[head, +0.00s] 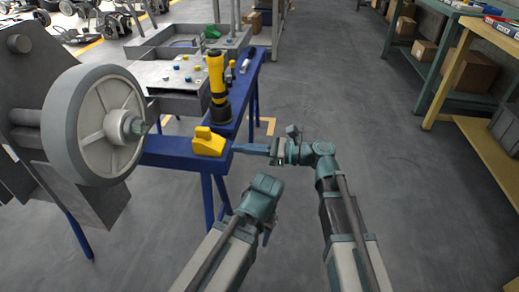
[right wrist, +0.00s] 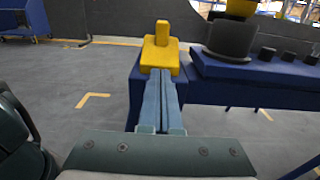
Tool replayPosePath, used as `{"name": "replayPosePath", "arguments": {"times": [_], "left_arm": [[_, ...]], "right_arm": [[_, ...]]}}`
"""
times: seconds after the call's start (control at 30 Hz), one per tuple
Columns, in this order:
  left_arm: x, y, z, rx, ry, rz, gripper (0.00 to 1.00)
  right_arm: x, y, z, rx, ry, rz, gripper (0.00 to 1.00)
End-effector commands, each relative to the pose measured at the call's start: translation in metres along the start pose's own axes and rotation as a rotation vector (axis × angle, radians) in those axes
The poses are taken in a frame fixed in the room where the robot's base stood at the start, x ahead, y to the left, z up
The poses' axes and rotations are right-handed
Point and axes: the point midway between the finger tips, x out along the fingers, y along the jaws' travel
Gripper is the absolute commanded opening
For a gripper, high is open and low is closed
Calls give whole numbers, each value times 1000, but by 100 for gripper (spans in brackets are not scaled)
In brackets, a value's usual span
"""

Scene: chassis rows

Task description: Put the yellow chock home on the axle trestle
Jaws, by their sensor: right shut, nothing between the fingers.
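The yellow chock (head: 209,142) sits on the near right end of the blue axle trestle (head: 170,146), with its raised knob up. It also shows straight ahead in the right wrist view (right wrist: 160,58). My right gripper (head: 236,148) is shut and empty, its fingers pointing left at the chock. In the right wrist view, the closed fingertips (right wrist: 160,75) reach the chock's near lower face. They look touching or very close; I cannot tell which. The chock's underside and far side are hidden. My left arm shows low in the head view, but its fingers do not.
A grey wheel (head: 92,122) on a hub stands left of the chock. Grey trays with small parts lie farther back. The floor to the right is open up to the shelves (head: 460,70).

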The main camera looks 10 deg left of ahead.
Motion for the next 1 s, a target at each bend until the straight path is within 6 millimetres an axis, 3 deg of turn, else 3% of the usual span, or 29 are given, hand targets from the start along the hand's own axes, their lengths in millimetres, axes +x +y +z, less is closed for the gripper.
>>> {"name": "replayPosePath", "arguments": {"times": [0.2, 0.67, 1.0], "left_arm": [[0, 0, 0, 0, 0, 0, 50], [0, 0, 0, 0, 0, 0, 50], [0, 0, 0, 0, 0, 0, 50]], "right_arm": [[19, 0, 0, 0, 0, 1, 0], [24, 0, 0, 0, 0, 1, 0], [88, -1, 0, 0, 0, 3, 0]]}}
